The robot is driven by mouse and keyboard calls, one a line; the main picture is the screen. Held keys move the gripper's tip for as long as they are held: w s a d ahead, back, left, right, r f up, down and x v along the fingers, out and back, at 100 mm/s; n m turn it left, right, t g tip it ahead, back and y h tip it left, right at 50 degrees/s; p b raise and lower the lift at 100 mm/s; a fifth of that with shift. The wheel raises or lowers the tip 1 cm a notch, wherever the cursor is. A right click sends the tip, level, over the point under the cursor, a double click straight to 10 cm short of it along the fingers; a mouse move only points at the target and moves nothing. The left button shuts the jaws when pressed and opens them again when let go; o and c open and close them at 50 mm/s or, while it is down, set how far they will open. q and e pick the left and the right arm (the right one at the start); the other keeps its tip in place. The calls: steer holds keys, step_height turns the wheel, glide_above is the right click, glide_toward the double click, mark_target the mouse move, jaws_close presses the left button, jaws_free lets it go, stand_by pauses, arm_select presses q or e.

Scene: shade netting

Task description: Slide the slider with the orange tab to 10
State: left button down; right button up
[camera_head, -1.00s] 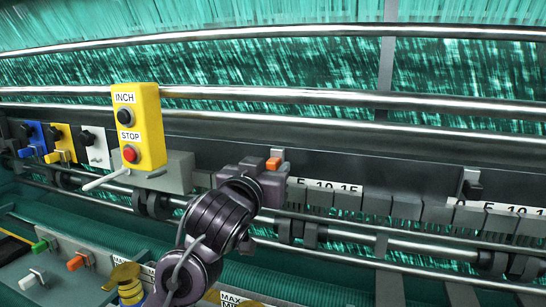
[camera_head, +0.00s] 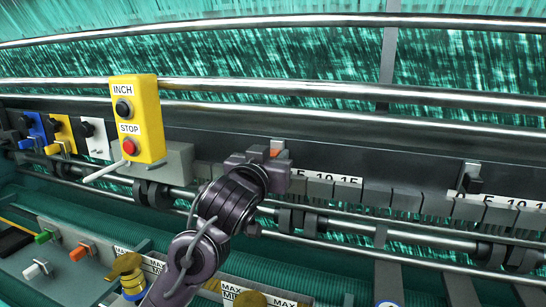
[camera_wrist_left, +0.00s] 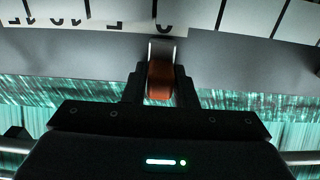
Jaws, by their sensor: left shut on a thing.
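The slider with the orange tab (camera_head: 276,149) stands on the dark rail, at the left end of a white scale (camera_head: 349,181) reading 5, 10, 15 to its right. My left gripper (camera_head: 272,160) is shut on the orange tab. In the left wrist view the orange tab (camera_wrist_left: 160,80) sits between the two fingers. There the scale (camera_wrist_left: 95,14) appears upside down, and the slider's light top lies by the 0 mark, with 5, 10 and 15 to the left. My right gripper is out of view.
A yellow INCH/STOP box (camera_head: 137,118) stands left of my gripper. A black slider (camera_head: 472,181) with its own scale is farther right. Blue, yellow and white switches (camera_head: 96,138) are at far left. Steel bars (camera_head: 330,93) run behind and in front.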

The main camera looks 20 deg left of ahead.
mark_target(326, 157)
arm_select(q)
steer(key=d+b, duration=0.7)
steer(key=d, duration=0.2)
steer(key=shift+s, duration=0.15)
steer(key=shift+d+b, duration=0.3)
steer(key=shift+d, duration=0.25)
steer(key=c, duration=1.2)
jaws_free()
steer(key=shift+c, duration=0.2)
